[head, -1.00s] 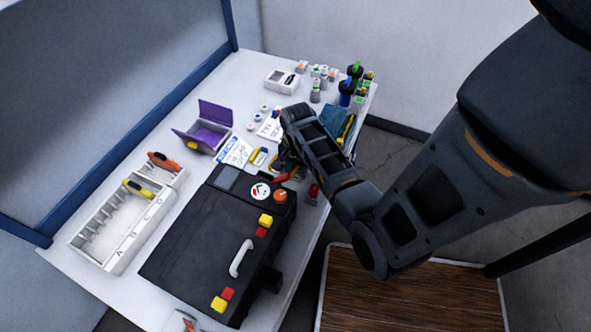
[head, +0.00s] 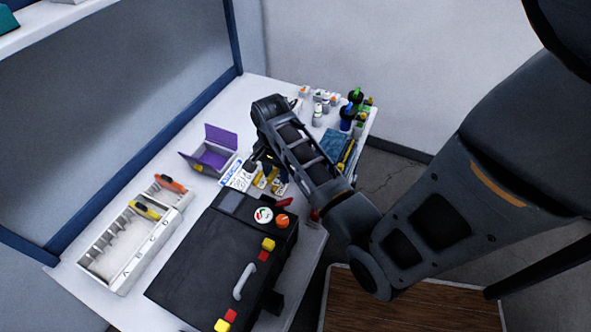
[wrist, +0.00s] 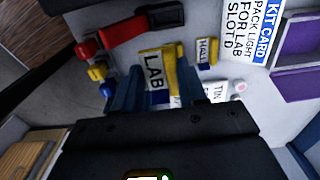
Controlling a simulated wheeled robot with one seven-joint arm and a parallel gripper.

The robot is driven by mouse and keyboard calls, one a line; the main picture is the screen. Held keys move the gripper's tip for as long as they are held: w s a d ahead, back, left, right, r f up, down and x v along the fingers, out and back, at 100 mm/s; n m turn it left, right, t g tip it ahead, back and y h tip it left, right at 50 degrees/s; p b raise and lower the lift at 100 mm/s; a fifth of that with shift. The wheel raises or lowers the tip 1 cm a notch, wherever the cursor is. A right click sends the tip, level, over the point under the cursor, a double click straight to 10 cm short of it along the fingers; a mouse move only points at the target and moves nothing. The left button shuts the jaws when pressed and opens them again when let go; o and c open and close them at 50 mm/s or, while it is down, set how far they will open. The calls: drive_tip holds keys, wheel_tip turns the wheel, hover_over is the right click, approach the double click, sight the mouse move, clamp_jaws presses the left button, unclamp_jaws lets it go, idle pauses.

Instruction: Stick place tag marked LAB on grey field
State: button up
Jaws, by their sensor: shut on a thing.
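The tag marked LAB (wrist: 154,72) is a pale plate with dark letters and yellow at its edge, in the wrist view. My gripper (wrist: 158,78) is shut on it, one finger on each side. In the head view my gripper (head: 266,166) is low over the table behind the black case, and my arm partly hides the tag there. A smaller tag marked HALL (wrist: 206,52) lies to the right of my gripper in the wrist view. A dark grey panel (head: 236,202) shows on the black case; I cannot tell if it is the grey field.
The black case (head: 205,262) has a handle and coloured blocks. A white kit card (wrist: 264,28) lies near a purple open box (head: 213,157). A slotted white tray (head: 120,255) stands at left. Bottles (head: 346,118) and small items crowd the table's far right end.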

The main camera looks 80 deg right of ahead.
wheel_tip(320, 180, up, 5)
drive_tip(key=p, duration=0.4)
hover_over(230, 203)
drive_tip(key=shift+s+d+r, duration=0.1)
drive_tip(key=shift+s+d, duration=0.05)
drive_tip(key=shift+d, duration=0.05)
drive_tip(key=shift+a+f, duration=0.15)
drive_tip(key=shift+f, duration=0.05)
drive_tip(key=shift+f+b, duration=0.65)
drive_tip(key=shift+f, duration=1.1)
drive_tip(key=shift+f+p, duration=0.6)
drive_tip(key=shift+p, duration=0.1)
idle(0.4)
drive_tip(key=o, duration=1.3)
drive_tip(key=shift+r, duration=0.1)
